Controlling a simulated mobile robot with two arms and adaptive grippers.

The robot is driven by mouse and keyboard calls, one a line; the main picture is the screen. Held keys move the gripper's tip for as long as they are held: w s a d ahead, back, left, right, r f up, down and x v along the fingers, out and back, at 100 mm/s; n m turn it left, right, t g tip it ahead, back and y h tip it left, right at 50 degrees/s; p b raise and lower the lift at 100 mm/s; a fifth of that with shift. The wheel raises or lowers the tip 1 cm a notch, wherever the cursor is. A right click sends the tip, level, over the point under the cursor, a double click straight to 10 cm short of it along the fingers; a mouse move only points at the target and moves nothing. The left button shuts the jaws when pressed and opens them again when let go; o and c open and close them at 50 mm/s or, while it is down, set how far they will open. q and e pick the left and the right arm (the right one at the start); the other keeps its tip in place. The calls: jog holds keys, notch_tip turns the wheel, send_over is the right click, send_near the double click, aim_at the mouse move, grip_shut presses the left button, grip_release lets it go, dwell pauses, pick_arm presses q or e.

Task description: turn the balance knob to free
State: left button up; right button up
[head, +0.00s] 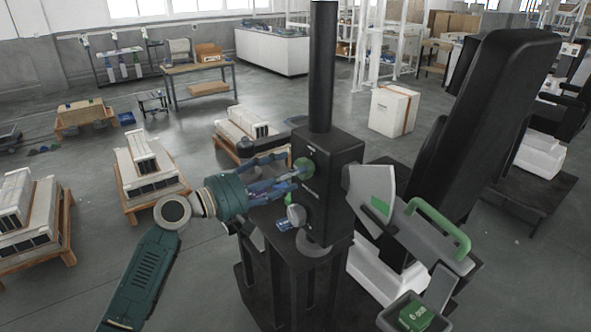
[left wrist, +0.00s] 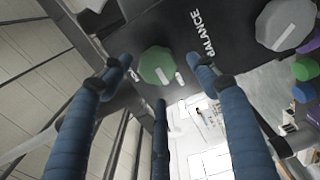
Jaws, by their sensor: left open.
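The green, many-sided balance knob (head: 303,168) sits on the face of a black box (head: 335,165) on a dark column. In the left wrist view the knob (left wrist: 157,65) carries a short white pointer bar, and small white marks lie on the panel on either side of it. The word BALANCE is printed beside it. My left gripper (head: 287,172) reaches in from the left with blue fingers open. In the left wrist view its fingertips (left wrist: 158,68) are spread around the knob, with visible gaps; I cannot tell any contact. My right gripper is not in view.
A larger grey knob (left wrist: 285,22) is near the green one; it also shows in the head view (head: 296,214). A white and grey machine part with a green handle (head: 440,228) stands at the right. Loaded pallets (head: 150,175) are on the floor at left.

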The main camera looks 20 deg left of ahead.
pick_arm(q)
jog(key=v, duration=0.9)
jog(key=shift+a, duration=0.25)
jog(key=shift+f, duration=0.1)
